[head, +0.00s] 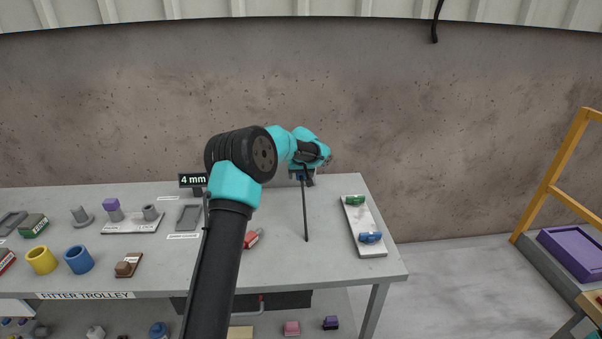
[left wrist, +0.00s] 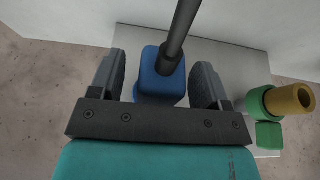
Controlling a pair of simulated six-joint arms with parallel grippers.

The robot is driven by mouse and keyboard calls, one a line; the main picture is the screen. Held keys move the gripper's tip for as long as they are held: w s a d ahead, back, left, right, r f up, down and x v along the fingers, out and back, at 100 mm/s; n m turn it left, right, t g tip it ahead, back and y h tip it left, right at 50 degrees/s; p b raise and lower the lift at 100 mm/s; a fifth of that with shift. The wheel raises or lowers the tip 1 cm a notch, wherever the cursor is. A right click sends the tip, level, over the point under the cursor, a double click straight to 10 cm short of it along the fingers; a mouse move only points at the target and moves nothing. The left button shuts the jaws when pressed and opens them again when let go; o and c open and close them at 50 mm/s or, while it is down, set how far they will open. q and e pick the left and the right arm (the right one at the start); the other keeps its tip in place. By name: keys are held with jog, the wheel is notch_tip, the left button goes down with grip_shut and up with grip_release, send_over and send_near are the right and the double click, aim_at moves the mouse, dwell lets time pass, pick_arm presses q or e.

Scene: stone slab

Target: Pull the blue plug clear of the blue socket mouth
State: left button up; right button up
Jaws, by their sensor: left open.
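My left gripper (head: 316,158) is over the back right of the table. In the left wrist view its two dark fingers (left wrist: 160,78) are open, one on each side of a blue block (left wrist: 150,62), which looks like the blue plug. A thick dark cable or rod (left wrist: 183,25) comes out of the block. I cannot tell whether the fingers touch it. In the head view a little blue (head: 302,177) shows below the gripper, by the dark cable (head: 306,215). My right gripper is not in view.
A white tray (head: 373,252) on the right holds a green piece (head: 354,200) and a blue piece (head: 369,237). In the wrist view a green ring with a yellow cylinder (left wrist: 290,99) is close on the right. A red piece (head: 252,238) lies near my arm.

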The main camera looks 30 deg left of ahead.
aim_at(302, 179)
pick_arm(q)
jog(key=shift+c, duration=0.3)
jog(key=c, duration=1)
jog(key=shift+s, duration=0.1)
jog(key=shift+s+d, duration=0.1)
jog(key=shift+s+d, duration=0.55)
jog(key=shift+s, duration=0.2)
jog(key=shift+s+d, duration=0.5)
jog(key=shift+s, duration=0.2)
jog(key=shift+r, duration=0.1)
jog(key=s+d+r, duration=0.1)
jog(key=s+r, duration=0.1)
jog(key=r, duration=0.1)
jog(key=shift+s+d, duration=0.2)
jog(key=shift+d, duration=0.15)
